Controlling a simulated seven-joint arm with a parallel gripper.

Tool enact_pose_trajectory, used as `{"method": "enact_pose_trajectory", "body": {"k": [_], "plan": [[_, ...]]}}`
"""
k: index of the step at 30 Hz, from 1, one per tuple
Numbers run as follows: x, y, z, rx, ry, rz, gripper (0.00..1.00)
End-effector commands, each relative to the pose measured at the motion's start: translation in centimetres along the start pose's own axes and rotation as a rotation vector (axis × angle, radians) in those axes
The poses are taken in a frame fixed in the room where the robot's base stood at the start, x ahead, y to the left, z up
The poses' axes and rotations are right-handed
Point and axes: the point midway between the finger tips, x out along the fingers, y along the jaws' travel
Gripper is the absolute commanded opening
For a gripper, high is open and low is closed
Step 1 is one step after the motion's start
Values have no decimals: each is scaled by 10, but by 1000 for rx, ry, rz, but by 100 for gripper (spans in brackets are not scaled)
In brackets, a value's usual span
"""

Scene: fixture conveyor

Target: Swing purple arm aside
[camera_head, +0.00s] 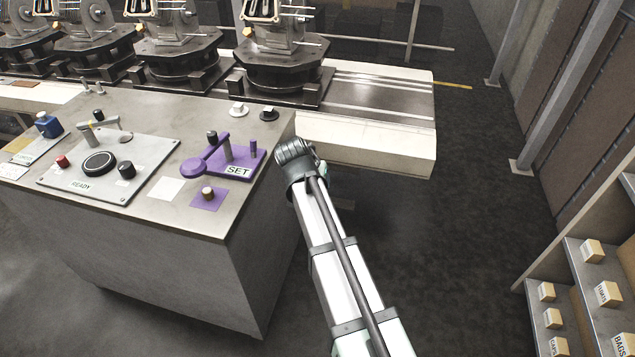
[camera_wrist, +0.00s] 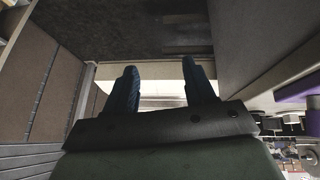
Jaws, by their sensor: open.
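The purple arm (camera_head: 206,158) is a short bar on the purple SET base (camera_head: 250,160), at the right end of the grey console top. It has a round purple disc at its near-left end and a dark knob at its far end. In the head view my wrist hides the fingers, just right of the console's edge. A purple patch (camera_wrist: 298,90) shows at the wrist view's right edge.
On the console (camera_head: 150,215) are a READY panel (camera_head: 75,180) with knobs, a white square (camera_head: 167,188), and white and black switches (camera_head: 268,113). Behind runs a conveyor (camera_head: 385,95) with several dark fixtures. A shelf with small boxes (camera_head: 608,293) stands right. Open floor lies between.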

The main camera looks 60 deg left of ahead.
Motion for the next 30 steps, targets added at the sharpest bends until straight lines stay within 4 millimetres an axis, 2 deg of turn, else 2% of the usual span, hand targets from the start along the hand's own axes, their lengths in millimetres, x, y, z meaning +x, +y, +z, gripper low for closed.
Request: {"method": "enact_pose_trajectory", "body": {"k": [14,22,26,30], "plan": [[6,6,3,2,-8,4,54],[7,10,1,8,-9,7,28],[16,26,-2,25,-16,20,16],[33,51,0,49,-34,41,3]]}}
